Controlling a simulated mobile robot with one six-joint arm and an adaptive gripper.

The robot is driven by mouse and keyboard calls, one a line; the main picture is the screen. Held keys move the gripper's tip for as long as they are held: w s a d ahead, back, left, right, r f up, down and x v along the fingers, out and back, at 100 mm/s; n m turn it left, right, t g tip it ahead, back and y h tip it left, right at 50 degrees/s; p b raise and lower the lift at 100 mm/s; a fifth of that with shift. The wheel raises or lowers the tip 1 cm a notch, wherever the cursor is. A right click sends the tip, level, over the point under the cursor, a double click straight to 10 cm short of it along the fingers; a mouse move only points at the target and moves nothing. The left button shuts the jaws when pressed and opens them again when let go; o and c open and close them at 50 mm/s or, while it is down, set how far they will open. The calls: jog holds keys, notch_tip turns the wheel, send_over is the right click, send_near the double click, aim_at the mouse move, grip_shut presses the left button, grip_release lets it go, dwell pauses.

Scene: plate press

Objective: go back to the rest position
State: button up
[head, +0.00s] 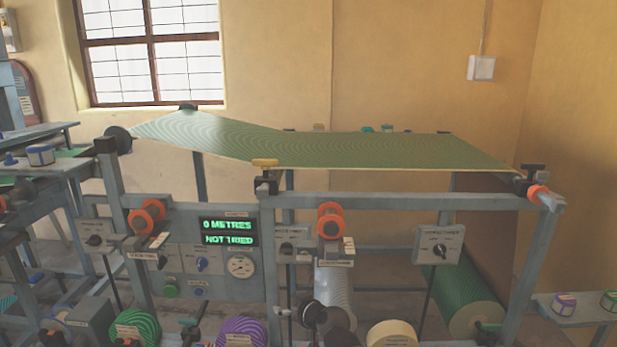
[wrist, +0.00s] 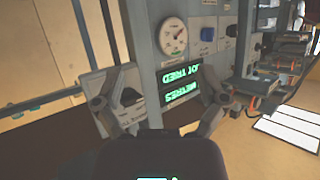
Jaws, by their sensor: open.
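My gripper (wrist: 158,102) shows in the wrist view with its two fingers spread apart and nothing between them. Beyond the fingers is the front of the press (head: 412,201), with its dark display (wrist: 182,85) and round gauge (wrist: 174,37) turned over in this view. How far the fingertips are from the panel is hard to tell. In the head view the display (head: 228,232) reads "0 METRES" and "NOT TRIED", above the gauge (head: 241,265). I cannot make out my arm or gripper in the head view.
A green patterned sheet (head: 300,148) runs across the top of the frame. Orange-collared rollers (head: 330,220), a grey control box (head: 438,245) and a large green roll (head: 472,304) stand along the front. Small tins (head: 564,304) sit on a side bench at right.

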jog(key=s+d+f+m+g+h, duration=0.2)
jog(key=s+d+f+g+h, duration=0.15)
jog(key=d, duration=0.35)
jog(key=s+d+f+m+g+h+p, duration=0.1)
jog(key=s+d+f+m+g+h, duration=0.15)
jog(key=s+d+g, duration=0.4)
jog(key=s+d+f+m+g+h, duration=0.1)
jog(key=s+d+f+m+h, duration=0.2)
jog(key=d, duration=0.6)
notch_tip(320, 180, up, 28)
jog(key=y+p, duration=0.1)
jog(key=p, duration=2.8)
jog(key=shift+a+n, duration=0.25)
jog(key=shift+n, duration=0.2)
